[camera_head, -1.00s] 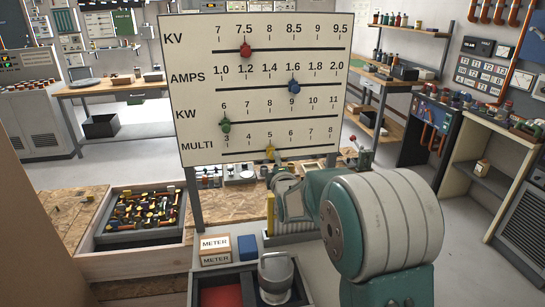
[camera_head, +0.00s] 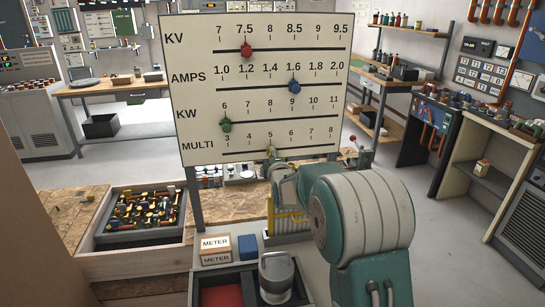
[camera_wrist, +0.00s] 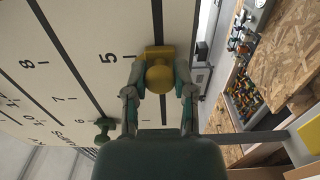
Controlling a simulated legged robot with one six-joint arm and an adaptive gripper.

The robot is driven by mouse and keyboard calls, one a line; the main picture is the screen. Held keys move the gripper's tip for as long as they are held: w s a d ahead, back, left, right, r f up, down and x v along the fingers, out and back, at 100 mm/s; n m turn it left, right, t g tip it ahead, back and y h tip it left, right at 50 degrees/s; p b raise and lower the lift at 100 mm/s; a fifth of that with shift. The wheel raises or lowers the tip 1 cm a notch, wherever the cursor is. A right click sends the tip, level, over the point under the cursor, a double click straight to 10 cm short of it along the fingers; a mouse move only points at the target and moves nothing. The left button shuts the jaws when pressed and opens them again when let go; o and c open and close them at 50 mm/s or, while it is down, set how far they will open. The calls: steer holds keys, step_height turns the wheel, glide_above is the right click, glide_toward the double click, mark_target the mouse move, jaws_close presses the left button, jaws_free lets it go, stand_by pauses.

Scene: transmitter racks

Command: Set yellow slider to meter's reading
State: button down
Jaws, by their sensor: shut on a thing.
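The white scale board (camera_head: 255,63) stands upright ahead with rows KV, AMPS, KW and MULTI. The yellow slider (camera_wrist: 158,76) is on the MULTI row, beside the 5. My gripper (camera_wrist: 158,88) is shut on the yellow slider, a finger on each side of its round knob. In the head view my gripper (camera_head: 272,162) is at the board's lower edge and covers most of the slider.
Other sliders are red (camera_head: 246,50) near KV 7.5, blue (camera_head: 294,86) near AMPS 1.6, and green (camera_head: 226,125) at KW 6. A wooden box of parts (camera_head: 143,220) stands at left.

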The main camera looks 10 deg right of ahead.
mark_target(331, 145)
steer(key=shift+f, duration=0.1)
steer(key=d, duration=2)
steer(key=shift+f, duration=0.2)
steer(key=shift+a, duration=0.1)
steer(key=shift+c, duration=2.2)
jaws_free()
steer(key=shift+d, duration=0.25)
steer(key=shift+r, duration=0.1)
